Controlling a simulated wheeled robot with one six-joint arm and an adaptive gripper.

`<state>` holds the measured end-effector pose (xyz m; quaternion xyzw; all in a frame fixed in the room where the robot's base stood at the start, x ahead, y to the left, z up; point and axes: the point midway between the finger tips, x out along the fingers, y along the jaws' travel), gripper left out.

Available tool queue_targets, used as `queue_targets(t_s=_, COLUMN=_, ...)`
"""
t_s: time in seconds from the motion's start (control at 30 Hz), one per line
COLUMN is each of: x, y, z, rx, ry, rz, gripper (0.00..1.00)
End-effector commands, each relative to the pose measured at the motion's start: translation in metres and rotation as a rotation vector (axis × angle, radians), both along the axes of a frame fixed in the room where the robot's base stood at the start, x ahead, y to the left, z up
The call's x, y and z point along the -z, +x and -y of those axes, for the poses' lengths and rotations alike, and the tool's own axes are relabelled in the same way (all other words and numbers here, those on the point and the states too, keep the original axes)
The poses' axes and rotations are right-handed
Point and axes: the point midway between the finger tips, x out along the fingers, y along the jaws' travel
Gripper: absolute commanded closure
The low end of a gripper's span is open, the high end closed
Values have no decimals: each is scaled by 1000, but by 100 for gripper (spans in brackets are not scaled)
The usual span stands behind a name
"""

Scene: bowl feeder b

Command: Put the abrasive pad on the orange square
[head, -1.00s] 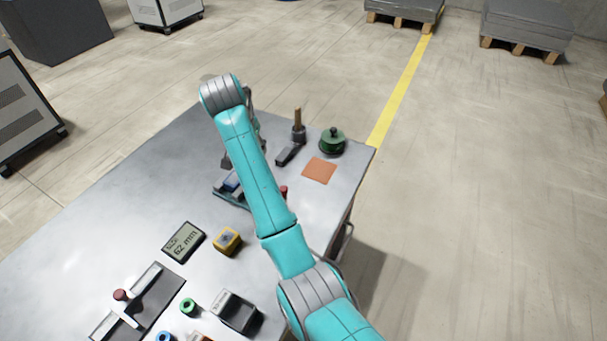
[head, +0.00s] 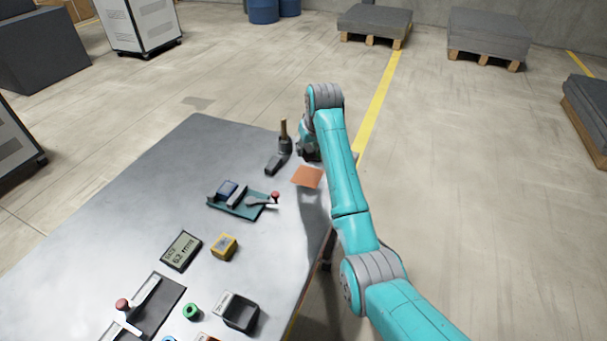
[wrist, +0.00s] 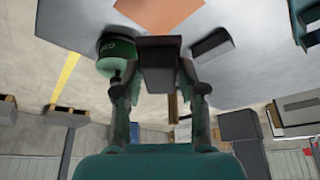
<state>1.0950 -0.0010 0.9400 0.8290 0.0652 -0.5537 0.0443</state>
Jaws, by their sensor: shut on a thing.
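My gripper (wrist: 160,88) is shut on a dark grey block, which I take to be the abrasive pad (wrist: 160,52); it sits between the two fingers in the wrist view. The orange square (head: 307,177) lies flat near the table's far right corner. It also shows at the top edge of the wrist view (wrist: 158,12), partly cut off. In the head view my gripper (head: 309,156) is just behind the orange square, and the pad cannot be made out there. I cannot tell the pad's height above the table.
A green round tin (wrist: 117,52) is close beside the held pad in the wrist view. A dark block (head: 276,164) and a wooden-handled tool (head: 285,140) stand left of my gripper. A teal fixture (head: 240,203) with a red knob is nearer. The table's right edge is close.

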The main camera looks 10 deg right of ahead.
Motion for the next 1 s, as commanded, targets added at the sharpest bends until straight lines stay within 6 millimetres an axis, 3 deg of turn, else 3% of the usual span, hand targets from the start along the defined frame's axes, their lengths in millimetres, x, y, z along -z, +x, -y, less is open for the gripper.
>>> queue_targets(t_s=0.13, x=25, y=-1, z=0, rx=0, ry=0, rz=-3, gripper=92)
queue_targets(t_s=0.37, x=46, y=-1, z=-1, rx=1, ry=0, rz=-3, gripper=92)
queue_targets(t_s=0.6, x=81, y=-1, z=-1, rx=1, ry=0, rz=-3, gripper=92)
queue_targets(t_s=1.0, x=89, y=0, z=-1, rx=1, ry=0, rz=-1, gripper=92)
